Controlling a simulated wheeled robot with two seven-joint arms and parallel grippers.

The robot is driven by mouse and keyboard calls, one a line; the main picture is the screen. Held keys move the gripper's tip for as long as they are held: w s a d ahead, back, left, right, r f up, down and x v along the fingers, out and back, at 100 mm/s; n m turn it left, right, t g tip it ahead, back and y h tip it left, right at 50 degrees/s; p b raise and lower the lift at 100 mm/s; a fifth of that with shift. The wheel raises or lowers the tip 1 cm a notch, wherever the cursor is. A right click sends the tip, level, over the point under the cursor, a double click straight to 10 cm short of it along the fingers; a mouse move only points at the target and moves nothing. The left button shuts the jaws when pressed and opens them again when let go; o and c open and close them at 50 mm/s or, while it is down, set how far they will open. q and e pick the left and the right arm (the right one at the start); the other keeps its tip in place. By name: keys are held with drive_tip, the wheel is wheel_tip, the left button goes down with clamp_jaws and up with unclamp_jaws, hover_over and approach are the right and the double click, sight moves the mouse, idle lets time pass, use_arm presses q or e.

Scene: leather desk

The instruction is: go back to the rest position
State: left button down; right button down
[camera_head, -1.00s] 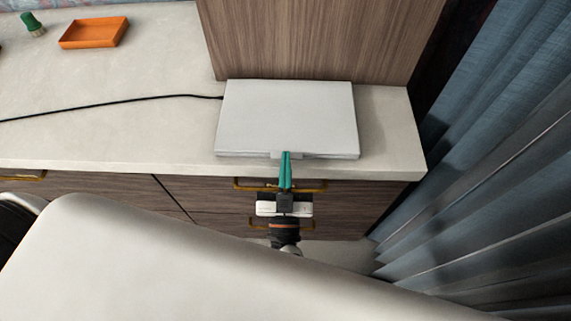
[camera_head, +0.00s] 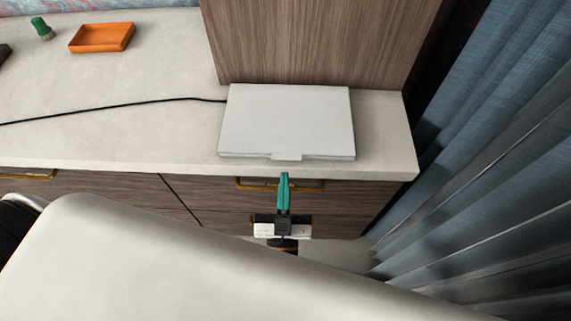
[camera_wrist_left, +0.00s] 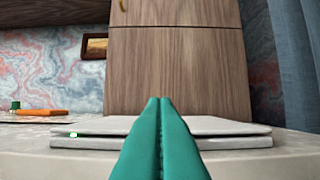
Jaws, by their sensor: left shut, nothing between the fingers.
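My left gripper (camera_head: 284,176) is shut and empty, with its green fingers pressed together. In the head view it is just in front of the desk's front edge, below the laptop and apart from it. In the left wrist view the shut green fingers (camera_wrist_left: 161,104) point at the laptop. The grey laptop (camera_head: 287,122) lies near the right end of the desk, and its lid looks closed or nearly so. It also shows in the left wrist view (camera_wrist_left: 92,127), with a thin dark gap along its front. My right gripper is not in view.
The pale desk (camera_head: 120,135) has drawers with brass handles (camera_head: 280,184) under its front edge. A wooden cabinet (camera_head: 318,40) stands behind the laptop. A black cable (camera_head: 120,105) runs left from it. An orange tray (camera_head: 101,37) and a green-topped object (camera_head: 42,28) lie far left. Blue curtains (camera_head: 490,140) hang right.

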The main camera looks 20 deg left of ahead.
use_arm(q)
drive_tip(key=s+d+f+m+g+h+p, duration=0.1)
drive_tip(key=s+f+m+g+h, duration=0.15)
drive_tip(key=f, duration=0.75)
drive_tip(key=s+f+m+g+h, duration=0.2)
drive_tip(key=s+f+g+h, duration=0.15)
drive_tip(key=f, duration=0.65)
drive_tip(key=s+d+f+m+g+h+p, duration=0.1)
drive_tip(key=s+f+m+g+h, duration=0.2)
drive_tip(key=f, duration=0.7)
drive_tip(key=s+a+f+n+g+y+p, duration=0.1)
drive_tip(key=s+a+f+n+g+y, duration=0.1)
drive_tip(key=s+a+f+g, duration=0.9)
drive_tip(key=s+a+f, duration=0.4)
drive_tip(key=s+a, duration=0.1)
drive_tip(key=s, duration=0.1)
drive_tip(key=shift+y, duration=0.4)
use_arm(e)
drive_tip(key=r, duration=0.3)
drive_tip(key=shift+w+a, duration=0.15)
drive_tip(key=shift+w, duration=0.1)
use_arm(q)
drive_tip(key=shift+s, duration=0.25)
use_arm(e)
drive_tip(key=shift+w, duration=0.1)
